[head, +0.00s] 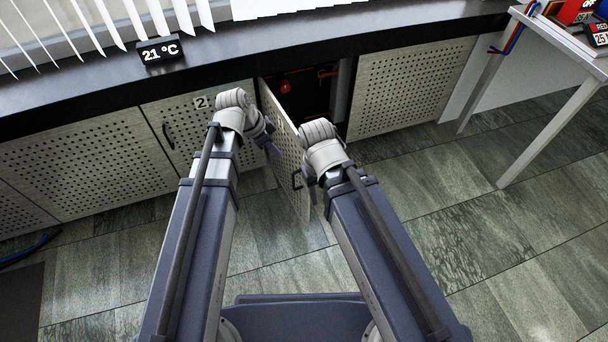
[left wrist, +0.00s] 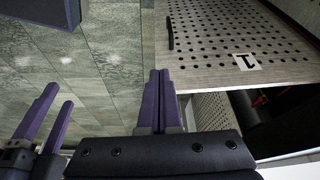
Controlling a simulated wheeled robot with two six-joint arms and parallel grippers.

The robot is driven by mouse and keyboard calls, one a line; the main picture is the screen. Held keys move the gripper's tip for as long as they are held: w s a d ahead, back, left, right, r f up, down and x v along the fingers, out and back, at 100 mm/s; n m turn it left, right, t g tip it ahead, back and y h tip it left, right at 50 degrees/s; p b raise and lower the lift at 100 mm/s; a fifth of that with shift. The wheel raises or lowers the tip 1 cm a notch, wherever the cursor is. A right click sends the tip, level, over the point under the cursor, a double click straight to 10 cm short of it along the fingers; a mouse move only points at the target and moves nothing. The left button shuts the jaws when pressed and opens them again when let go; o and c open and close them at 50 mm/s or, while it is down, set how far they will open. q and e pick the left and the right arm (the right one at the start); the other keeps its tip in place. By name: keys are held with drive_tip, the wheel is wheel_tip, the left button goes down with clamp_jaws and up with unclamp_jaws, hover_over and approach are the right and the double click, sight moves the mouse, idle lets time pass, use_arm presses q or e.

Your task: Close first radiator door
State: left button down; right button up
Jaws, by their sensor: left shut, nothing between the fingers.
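The first radiator door (head: 284,133) is a perforated pale panel standing swung out from the cabinet; its open compartment (head: 305,92) shows dark inside with red parts. In the left wrist view the door (left wrist: 225,40) bears the number 1 and a dark handle (left wrist: 170,32). My left gripper (head: 272,148) is shut and empty, on the left of the door's outer face; its shut fingers also show in the left wrist view (left wrist: 158,100). My right gripper (head: 310,187) is near the door's free edge; its fingers (left wrist: 44,112) stand apart, empty. Contact with the door cannot be told.
Door 2 (head: 180,125) is closed on the left, and another closed panel (head: 410,88) is on the right. A dark counter (head: 230,50) runs above, with a 21 °C display (head: 160,50). A white table (head: 560,45) stands at right.

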use_arm(q)
drive_tip(key=w+d+f+b, duration=0.3)
drive_tip(key=d+f+b, duration=0.4)
drive_tip(key=f+b, duration=0.2)
drive_tip(key=shift+w+f, duration=0.15)
drive_tip(key=shift+w, duration=0.05)
idle(0.3)
idle(0.4)
